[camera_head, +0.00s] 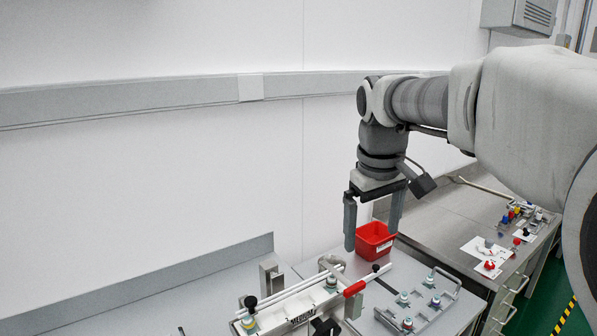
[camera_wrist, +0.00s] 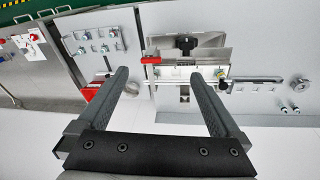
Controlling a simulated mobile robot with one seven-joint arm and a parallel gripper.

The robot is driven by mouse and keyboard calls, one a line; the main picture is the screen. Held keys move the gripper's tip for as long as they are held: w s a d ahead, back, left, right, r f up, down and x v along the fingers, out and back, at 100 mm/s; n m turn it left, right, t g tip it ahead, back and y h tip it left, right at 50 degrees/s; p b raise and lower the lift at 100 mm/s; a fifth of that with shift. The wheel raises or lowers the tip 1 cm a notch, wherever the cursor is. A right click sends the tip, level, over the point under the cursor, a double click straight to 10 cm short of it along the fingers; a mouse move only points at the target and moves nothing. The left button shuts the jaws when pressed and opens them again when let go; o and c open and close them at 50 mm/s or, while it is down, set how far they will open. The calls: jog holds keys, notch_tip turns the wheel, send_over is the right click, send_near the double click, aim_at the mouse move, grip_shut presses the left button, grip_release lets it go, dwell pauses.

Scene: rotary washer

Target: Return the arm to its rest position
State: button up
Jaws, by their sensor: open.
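My gripper (camera_head: 371,240) hangs from my arm, fingers pointing down, above the grey worktop near the red bin (camera_head: 375,238). The fingers are spread apart, with nothing held between them. In the wrist view my gripper (camera_wrist: 160,80) shows two dark fingers with a wide gap. Beyond them is the washer fixture (camera_wrist: 186,62) with a red-tipped handle. Part of the red bin (camera_wrist: 90,93) shows beside the left finger in that view.
The fixture (camera_head: 300,312) with rods and a red grip (camera_head: 354,289) stands at the front of the worktop. A rack with small fittings (camera_head: 428,299) is to its right. A steel bench (camera_head: 455,222) holds coloured parts. A white wall is behind.

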jog(key=s+f+m+t, duration=0.1)
jog(key=s+f, duration=0.3)
jog(key=s, duration=0.6)
jog(key=s+d+f+m+t, duration=0.1)
jog(key=s+f+m+t, duration=0.1)
jog(key=s, duration=0.7)
jog(key=shift+s+f+m+y, duration=0.3)
jog(key=shift+s+f+m, duration=0.1)
jog(key=shift+f+m, duration=0.45)
